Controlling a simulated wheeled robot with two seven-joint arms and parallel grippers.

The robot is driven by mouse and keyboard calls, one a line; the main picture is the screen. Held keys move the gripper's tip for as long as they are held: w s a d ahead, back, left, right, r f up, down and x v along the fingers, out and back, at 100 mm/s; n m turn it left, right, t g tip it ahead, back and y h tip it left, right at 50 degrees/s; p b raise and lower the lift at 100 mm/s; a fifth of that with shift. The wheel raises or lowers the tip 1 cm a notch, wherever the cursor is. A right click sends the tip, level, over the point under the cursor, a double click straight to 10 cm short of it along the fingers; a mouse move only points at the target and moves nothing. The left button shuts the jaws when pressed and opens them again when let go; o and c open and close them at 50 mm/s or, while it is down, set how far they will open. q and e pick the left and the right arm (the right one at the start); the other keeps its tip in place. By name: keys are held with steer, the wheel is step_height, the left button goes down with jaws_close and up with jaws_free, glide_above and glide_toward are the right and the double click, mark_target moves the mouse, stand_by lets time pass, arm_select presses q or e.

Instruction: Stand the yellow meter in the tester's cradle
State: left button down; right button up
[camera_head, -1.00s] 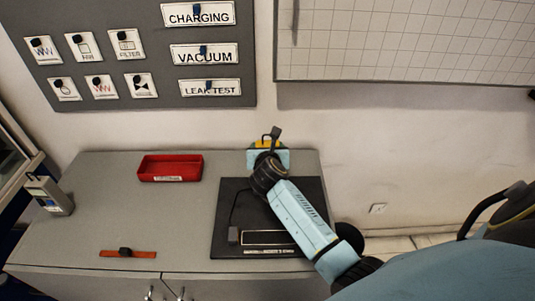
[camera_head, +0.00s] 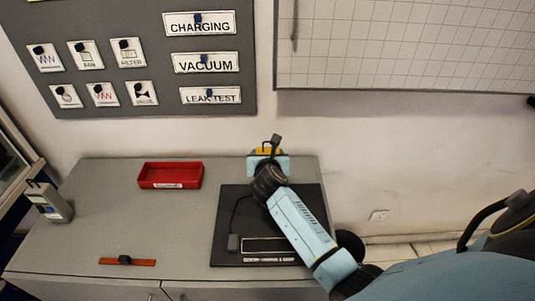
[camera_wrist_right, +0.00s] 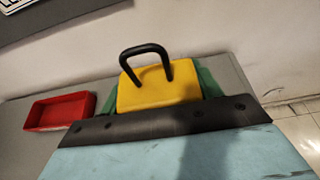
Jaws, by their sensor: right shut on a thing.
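The yellow meter (camera_head: 266,151) shows only as a small patch beyond my right gripper (camera_head: 268,163) in the head view, near the table's back edge. In the right wrist view the yellow meter (camera_wrist_right: 160,90) has a black loop handle and green at its sides. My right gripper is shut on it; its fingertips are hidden. A black board (camera_head: 228,215) with a grey block, a cable and a label strip, apparently the tester, lies on the table below my right arm. The arm covers part of it, and I cannot make out the cradle. My left gripper is not in view.
A red tray (camera_head: 171,176) stands at the back of the grey table (camera_head: 110,215). A grey handheld device (camera_head: 50,204) stands at the left edge. An orange strip with a black knob (camera_head: 127,261) lies near the front. The table between them is clear.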

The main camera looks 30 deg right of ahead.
steer(key=shift+f, duration=0.1)
stand_by(0.3)
steer(key=shift+f+b, duration=1.35)
steer(key=shift+f, duration=0.45)
steer(key=o, duration=1.9)
steer(key=shift+f, duration=0.1)
